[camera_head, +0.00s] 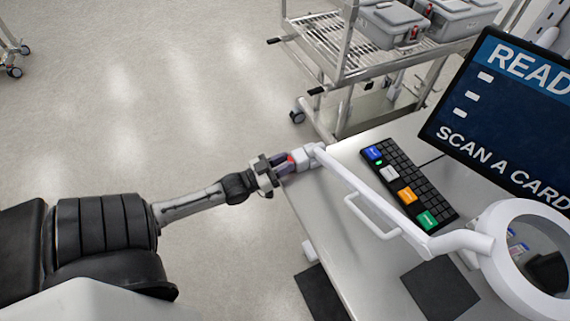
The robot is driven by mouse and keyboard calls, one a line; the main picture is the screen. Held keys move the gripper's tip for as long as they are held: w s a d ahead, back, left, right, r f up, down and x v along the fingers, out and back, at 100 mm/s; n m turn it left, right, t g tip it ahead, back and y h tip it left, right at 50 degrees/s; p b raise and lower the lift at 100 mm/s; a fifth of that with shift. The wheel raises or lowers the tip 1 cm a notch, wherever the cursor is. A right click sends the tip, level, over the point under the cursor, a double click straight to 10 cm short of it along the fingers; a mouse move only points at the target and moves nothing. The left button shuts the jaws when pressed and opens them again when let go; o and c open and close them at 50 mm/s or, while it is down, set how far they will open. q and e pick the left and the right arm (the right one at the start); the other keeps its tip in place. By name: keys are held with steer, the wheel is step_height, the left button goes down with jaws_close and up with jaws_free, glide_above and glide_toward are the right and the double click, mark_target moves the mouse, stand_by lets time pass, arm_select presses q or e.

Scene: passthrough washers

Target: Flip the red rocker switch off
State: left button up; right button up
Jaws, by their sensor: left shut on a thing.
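The red rocker switch (291,158) shows only as a small red patch at the end of a white fitting (302,157) by the left edge of the table. My left gripper (283,166) reaches in from the left and is shut at this fitting, right beside the red patch. Its fingers hide most of the switch, so I cannot tell which way the rocker is tilted. My right gripper is not in view.
A white jointed arm (375,200) runs from the fitting to a ring-shaped magnifier (495,262). A black keyboard (413,190) with coloured keys and a screen (500,115) stand on the table (340,225). A wire cart (335,60) with grey boxes (393,24) stands behind.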

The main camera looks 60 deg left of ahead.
arm_select(q)
steer(key=shift+f+t+b, duration=0.2)
steer(key=shift+t+b, duration=0.2)
steer(key=shift+t, duration=0.3)
steer(key=o, duration=0.9)
steer(key=shift+s, duration=0.1)
steer(key=shift+v, duration=6.9)
